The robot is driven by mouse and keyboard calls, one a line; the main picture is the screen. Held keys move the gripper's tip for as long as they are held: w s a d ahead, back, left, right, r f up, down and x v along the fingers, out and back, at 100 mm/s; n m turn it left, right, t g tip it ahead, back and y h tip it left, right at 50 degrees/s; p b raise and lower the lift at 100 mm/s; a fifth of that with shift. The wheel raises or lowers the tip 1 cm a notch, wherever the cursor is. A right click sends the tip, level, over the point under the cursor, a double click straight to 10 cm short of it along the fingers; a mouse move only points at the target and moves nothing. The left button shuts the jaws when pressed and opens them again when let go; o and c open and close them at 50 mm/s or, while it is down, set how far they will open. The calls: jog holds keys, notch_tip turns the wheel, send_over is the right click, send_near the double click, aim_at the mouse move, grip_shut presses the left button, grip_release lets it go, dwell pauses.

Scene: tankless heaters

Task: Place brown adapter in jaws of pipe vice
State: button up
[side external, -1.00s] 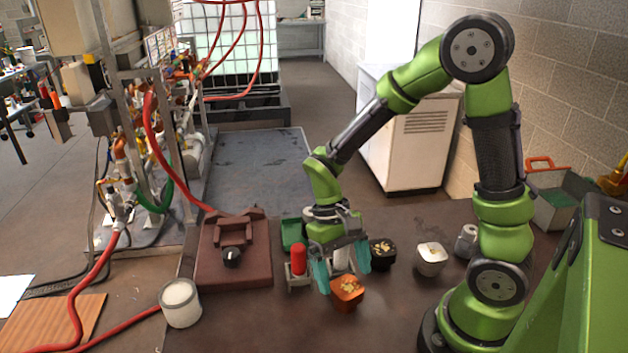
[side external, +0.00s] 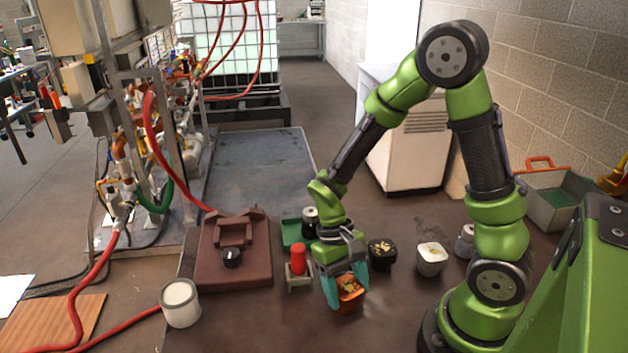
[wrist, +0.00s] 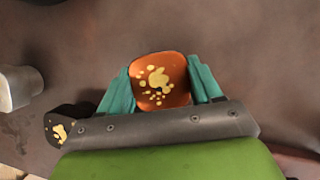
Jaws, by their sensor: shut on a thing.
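My gripper (side external: 346,284) is low over the bench, fingers pointing down. Its teal fingers are shut on an orange-brown cup (side external: 349,302) with yellow pieces or flecks on top. In the wrist view the cup (wrist: 172,68) sits between both fingers; I cannot tell whether it still touches the bench. No separate brown adapter can be made out. The maroon pipe vice (side external: 240,228) stands on its base plate to the left, apart from my gripper. A black knob-like part (side external: 231,258) is at its front, and nothing clearly shows between its jaws.
A red cylinder (side external: 298,259) in a grey holder stands between my gripper and the vice. A green tray (side external: 291,233) lies behind it. A black cup (side external: 381,254) and a white cup (side external: 431,260) stand to the right. A white bucket (side external: 181,304) is front left.

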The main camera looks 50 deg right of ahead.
aim_at(345, 285)
jog(key=shift+c, duration=1.3)
notch_tip(345, 285, up, 19)
jog(key=w+a+n+t+h, duration=0.2)
jog(key=w+n+t+h, duration=0.4)
jog(key=w+n, duration=2.25)
jog(key=shift+m, duration=0.85)
jog(key=shift+w+d+f, duration=0.1)
jog(key=shift+w+f, duration=0.15)
jog(key=shift+f, duration=2.3)
jog(key=shift+w+f, duration=0.3)
jog(key=shift+f, duration=2.3)
jog(key=shift+w+d+f, duration=0.1)
jog(key=shift+w+f, duration=0.15)
jog(key=shift+f, duration=2.3)
jog(key=shift+f, duration=0.15)
jog(key=o, duration=1.5)
jog(key=shift+o, duration=0.3)
